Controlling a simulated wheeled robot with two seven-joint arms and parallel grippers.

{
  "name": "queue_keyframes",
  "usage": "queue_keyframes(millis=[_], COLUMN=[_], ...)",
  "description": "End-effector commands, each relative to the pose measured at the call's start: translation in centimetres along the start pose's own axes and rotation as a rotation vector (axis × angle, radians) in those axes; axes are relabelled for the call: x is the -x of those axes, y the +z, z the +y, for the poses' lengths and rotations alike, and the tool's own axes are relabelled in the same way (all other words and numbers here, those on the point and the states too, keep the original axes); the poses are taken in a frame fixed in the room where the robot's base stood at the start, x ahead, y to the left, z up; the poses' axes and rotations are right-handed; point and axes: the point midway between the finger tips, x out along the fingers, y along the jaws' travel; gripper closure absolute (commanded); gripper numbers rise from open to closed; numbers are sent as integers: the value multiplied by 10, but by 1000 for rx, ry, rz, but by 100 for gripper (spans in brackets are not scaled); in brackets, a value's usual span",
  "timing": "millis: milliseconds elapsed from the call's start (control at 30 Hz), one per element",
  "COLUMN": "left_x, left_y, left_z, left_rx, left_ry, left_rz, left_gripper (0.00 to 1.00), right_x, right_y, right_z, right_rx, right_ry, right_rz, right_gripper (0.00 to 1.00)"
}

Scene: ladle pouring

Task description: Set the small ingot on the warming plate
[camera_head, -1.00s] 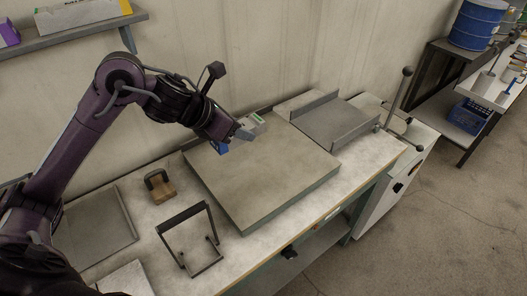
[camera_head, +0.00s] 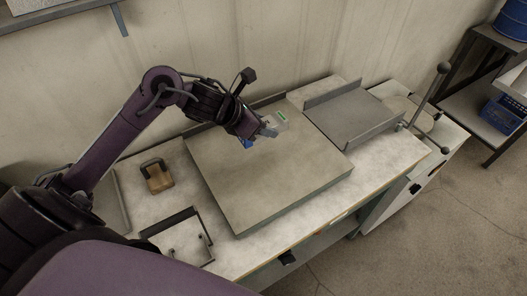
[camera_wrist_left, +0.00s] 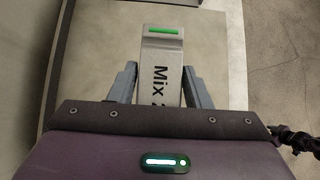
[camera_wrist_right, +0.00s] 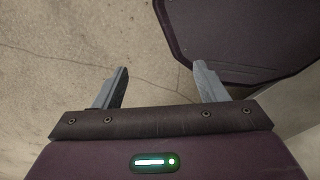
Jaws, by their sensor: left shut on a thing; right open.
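My left gripper (camera_head: 262,133) is shut on a small grey metal bar (camera_head: 278,122), seemingly the ingot, over the back part of a large flat slab (camera_head: 270,175). In the left wrist view the bar (camera_wrist_left: 160,62) lies between the two fingers (camera_wrist_left: 161,88). It has a green stripe at its far end and the black word "Mix", its lower lettering hidden. I cannot tell whether the bar touches the slab. A smaller grey plate (camera_head: 350,120) with a raised back edge lies right of the slab. Which one is the warming plate is unclear. My right gripper (camera_wrist_right: 160,88) is open and empty above the floor.
A wooden block with a dark handle (camera_head: 158,178) and a dark bracket-like frame (camera_head: 180,236) stand left of the slab. A lever with a ball knob (camera_head: 431,92) rises at the bench's right end. The slab's front half is clear.

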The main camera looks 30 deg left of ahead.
Motion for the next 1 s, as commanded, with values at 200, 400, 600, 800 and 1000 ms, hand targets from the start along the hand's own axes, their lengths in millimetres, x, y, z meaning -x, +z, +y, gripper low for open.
queue_keyframes(millis=[200, 400, 600, 800, 1000], left_x=[-36, -51, -68, -82, -82], left_y=[-36, -50, -67, -81, -81], left_z=[0, 1, 0, 1, 1], left_rx=[7, 2, 6, 0, -1], left_ry=[-1, 1, -1, 2, 3], left_rz=[-2, -4, -2, -4, -5], left_gripper=[95, 95, 95, 95, 95], right_x=[4, 5, 8, 9, 9], right_y=[-9, -16, -16, -14, -13], right_z=[1, 1, 0, -1, -1], right_rx=[0, -1, -1, -1, -1], right_ry=[1, 1, -1, -1, -1], right_rz=[12, 23, 22, 20, 18], right_gripper=[34, 34, 34, 34, 34])
